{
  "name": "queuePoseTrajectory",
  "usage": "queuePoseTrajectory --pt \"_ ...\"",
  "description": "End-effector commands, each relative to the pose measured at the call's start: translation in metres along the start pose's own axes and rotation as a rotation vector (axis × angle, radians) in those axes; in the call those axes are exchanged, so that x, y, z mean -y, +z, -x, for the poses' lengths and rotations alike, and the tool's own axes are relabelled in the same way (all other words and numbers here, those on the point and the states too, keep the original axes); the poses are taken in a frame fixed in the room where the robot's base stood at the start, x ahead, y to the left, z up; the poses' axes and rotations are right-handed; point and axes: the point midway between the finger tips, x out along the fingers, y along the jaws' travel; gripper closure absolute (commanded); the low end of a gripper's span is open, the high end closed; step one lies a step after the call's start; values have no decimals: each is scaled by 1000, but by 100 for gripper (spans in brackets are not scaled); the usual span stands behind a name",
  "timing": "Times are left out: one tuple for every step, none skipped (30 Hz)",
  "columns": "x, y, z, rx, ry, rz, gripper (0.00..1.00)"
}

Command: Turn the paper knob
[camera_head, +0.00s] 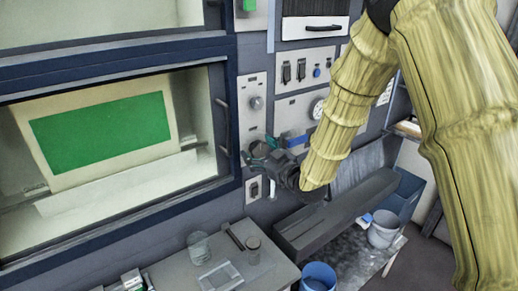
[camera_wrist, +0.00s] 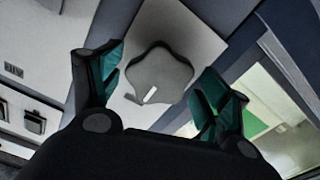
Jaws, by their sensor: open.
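A grey lobed knob (camera_wrist: 160,72) with a white mark sits on a pale panel in the wrist view, between the two fingers. I take it for the paper knob; its label is not readable. My gripper (camera_wrist: 163,82) is open, one teal-padded finger on each side of the knob, with gaps visible. I cannot tell whether the fingertips reach past its face. In the head view my gripper (camera_head: 262,154) is at the lower part of the narrow panel (camera_head: 244,126) right of the window, and it largely hides the knob there.
Another round knob (camera_head: 257,103) is higher on the same panel, and a switch (camera_head: 254,188) lies below. A framed window (camera_head: 60,226) with a green sheet (camera_head: 100,130) is on the left. A bench with glass jars (camera_head: 199,247) and a dark ledge (camera_head: 325,222) lie below my arm.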

Motion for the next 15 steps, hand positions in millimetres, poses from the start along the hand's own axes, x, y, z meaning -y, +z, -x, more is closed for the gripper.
queuePoseTrajectory --pt "0 1 0 0 0 0 24" --pt "0 1 0 1 0 0 24" --pt "0 1 0 0 0 0 24" --pt "0 1 0 0 1 0 24" --pt "0 1 0 0 1 0 24" --pt "0 1 0 0 1 0 24" --pt "0 1 0 0 1 0 26" --pt "0 1 0 0 1 0 31" --pt "0 0 0 0 1 0 38" --pt "-1 1 0 0 1 0 44" --pt "0 1 0 0 1 0 49" --pt "0 1 0 0 1 0 57" --pt "0 1 0 0 1 0 62" --pt "0 1 0 0 1 0 68" --pt "0 1 0 1 1 0 69"
